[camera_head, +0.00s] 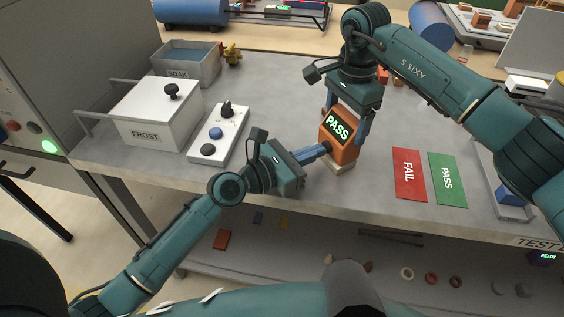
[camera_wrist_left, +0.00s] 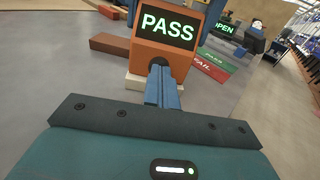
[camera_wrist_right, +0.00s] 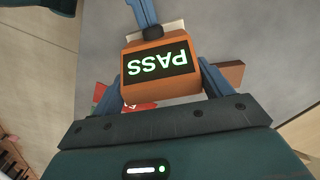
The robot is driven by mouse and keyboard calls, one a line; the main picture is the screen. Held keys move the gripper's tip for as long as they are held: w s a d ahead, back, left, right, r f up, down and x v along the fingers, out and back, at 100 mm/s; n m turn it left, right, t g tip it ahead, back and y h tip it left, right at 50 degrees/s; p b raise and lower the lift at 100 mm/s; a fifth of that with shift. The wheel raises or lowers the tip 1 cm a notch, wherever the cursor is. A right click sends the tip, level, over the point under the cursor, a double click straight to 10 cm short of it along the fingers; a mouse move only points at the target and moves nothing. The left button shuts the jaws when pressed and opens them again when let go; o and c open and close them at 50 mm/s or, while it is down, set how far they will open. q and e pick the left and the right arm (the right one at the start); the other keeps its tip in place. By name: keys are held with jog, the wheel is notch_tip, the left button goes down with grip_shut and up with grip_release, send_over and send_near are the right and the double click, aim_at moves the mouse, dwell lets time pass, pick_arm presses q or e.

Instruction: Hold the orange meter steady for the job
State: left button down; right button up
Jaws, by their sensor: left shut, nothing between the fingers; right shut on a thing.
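The orange meter (camera_head: 338,149) stands near the front edge of the grey bench, with "PASS" lit in green on its dark screen. It also shows in the left wrist view (camera_wrist_left: 142,56) and the right wrist view (camera_wrist_right: 160,88). My right gripper (camera_head: 347,122) comes from above and is shut on the meter, one blue finger on each side. My left gripper (camera_head: 325,148) is shut and empty. Its closed fingertips (camera_wrist_left: 160,72) are at the dark round spot below the screen; I cannot tell whether they press it. A pale block (camera_wrist_left: 134,87) shows under the meter.
Red FAIL (camera_head: 409,175) and green PASS (camera_head: 447,180) mats lie right of the meter. A control box with knobs (camera_head: 219,134), a white FROST box (camera_head: 152,112) and a SOAK tray (camera_head: 186,66) stand left. A reddish-brown brick (camera_wrist_left: 108,43) lies behind the meter.

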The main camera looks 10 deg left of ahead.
jog(key=shift+d+f, duration=0.15)
pick_arm(q)
jog(key=v, duration=1.3)
pick_arm(e)
jog(key=o, duration=0.9)
notch_tip(320, 180, up, 12)
jog(key=shift+r, duration=0.1)
